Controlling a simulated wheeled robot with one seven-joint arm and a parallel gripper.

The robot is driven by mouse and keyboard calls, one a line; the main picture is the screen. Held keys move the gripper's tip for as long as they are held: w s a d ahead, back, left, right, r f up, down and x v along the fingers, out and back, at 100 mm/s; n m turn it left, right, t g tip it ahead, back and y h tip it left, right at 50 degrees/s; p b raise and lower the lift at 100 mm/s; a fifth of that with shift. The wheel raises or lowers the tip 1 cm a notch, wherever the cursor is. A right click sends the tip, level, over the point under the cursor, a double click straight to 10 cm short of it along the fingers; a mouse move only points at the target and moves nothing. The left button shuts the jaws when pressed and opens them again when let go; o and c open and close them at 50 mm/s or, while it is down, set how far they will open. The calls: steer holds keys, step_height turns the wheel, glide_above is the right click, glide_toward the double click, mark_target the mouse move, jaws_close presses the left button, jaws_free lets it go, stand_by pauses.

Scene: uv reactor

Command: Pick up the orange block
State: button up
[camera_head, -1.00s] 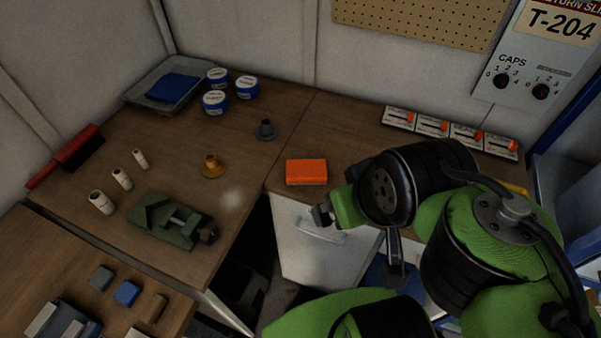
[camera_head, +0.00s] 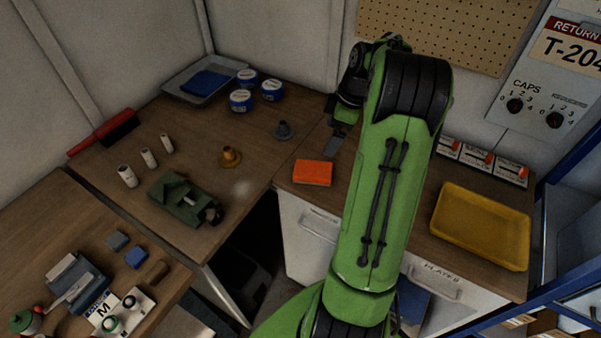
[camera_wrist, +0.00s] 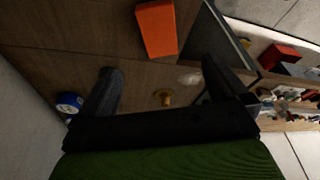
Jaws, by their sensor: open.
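The orange block (camera_head: 312,172) lies flat on the wooden counter, near its front edge above a white drawer. In the wrist view the orange block (camera_wrist: 157,28) shows at the top, beyond the fingertips and between their directions. My gripper (camera_head: 337,138) is above the counter, behind and a little right of the block, and apart from it. In the wrist view my gripper (camera_wrist: 160,80) has its two dark fingers spread wide with nothing between them. My green arm hides part of the counter to the right of the block.
A green vise (camera_head: 186,200) sits farther left. A yellow tray (camera_head: 482,226) lies right of my arm. Blue-and-white tubs (camera_head: 241,100) stand at the back.

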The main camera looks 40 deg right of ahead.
steer(key=b, duration=0.1)
glide_above(313, 169)
steer(key=s+d, duration=0.1)
steer(key=s, duration=0.1)
steer(key=f, duration=0.9)
steer(key=shift+w+d, duration=0.15)
steer(key=shift+w, duration=0.1)
steer(key=x, duration=0.5)
steer(key=shift+w, duration=0.15)
steer(key=c, duration=1.2)
step_height(313, 169, up, 10)
steer(key=shift+r+p, duration=0.1)
steer(key=shift+p, duration=0.25)
steer(key=shift+c, duration=0.2)
